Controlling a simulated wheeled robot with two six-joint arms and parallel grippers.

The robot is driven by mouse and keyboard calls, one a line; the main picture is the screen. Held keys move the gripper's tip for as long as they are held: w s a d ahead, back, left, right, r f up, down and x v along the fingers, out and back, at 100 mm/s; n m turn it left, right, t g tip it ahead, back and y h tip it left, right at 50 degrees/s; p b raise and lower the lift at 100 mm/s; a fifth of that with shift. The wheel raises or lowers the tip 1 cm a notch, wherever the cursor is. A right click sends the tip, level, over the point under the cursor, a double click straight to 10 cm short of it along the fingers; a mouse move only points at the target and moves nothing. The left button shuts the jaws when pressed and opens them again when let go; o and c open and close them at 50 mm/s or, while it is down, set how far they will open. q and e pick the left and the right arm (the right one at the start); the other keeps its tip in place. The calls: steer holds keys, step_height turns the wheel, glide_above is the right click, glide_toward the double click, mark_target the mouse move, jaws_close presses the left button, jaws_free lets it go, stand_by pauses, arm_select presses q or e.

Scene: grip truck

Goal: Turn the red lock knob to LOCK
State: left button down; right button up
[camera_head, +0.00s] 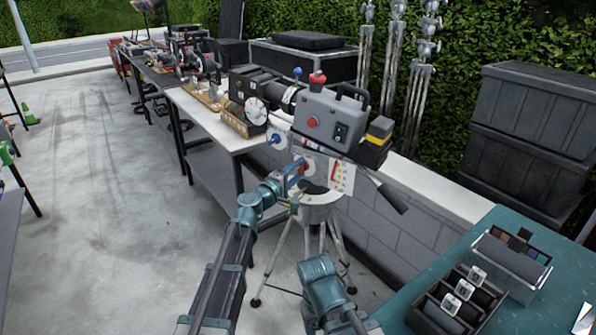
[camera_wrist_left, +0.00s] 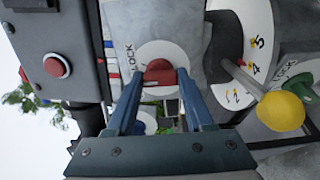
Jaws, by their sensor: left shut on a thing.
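The red lock knob (camera_wrist_left: 159,73) sits on a white round dial on the grey side plate of the tripod head, with the word LOCK printed beside the dial in the left wrist view. My left gripper (camera_wrist_left: 156,80) is shut on the knob, its two blue fingers on either side of it. In the head view my left gripper (camera_head: 296,180) reaches up to the side of the head. The knob is mostly hidden there. My right arm shows at the bottom of the head view, but its gripper is not clearly visible.
A grey camera body (camera_head: 328,122) with a red button stands on the tripod (camera_head: 318,212). A yellow ball knob (camera_wrist_left: 280,111) and numbered dial are close to the left gripper. A black pan handle (camera_head: 390,197) sticks out right. A teal table (camera_head: 500,230) holds black trays.

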arm_select(q)
steer(key=m, duration=0.5)
steer(key=shift+m, duration=0.3)
stand_by(0.4)
steer(key=shift+c, duration=1.4)
jaws_free()
steer(key=v, duration=1.4)
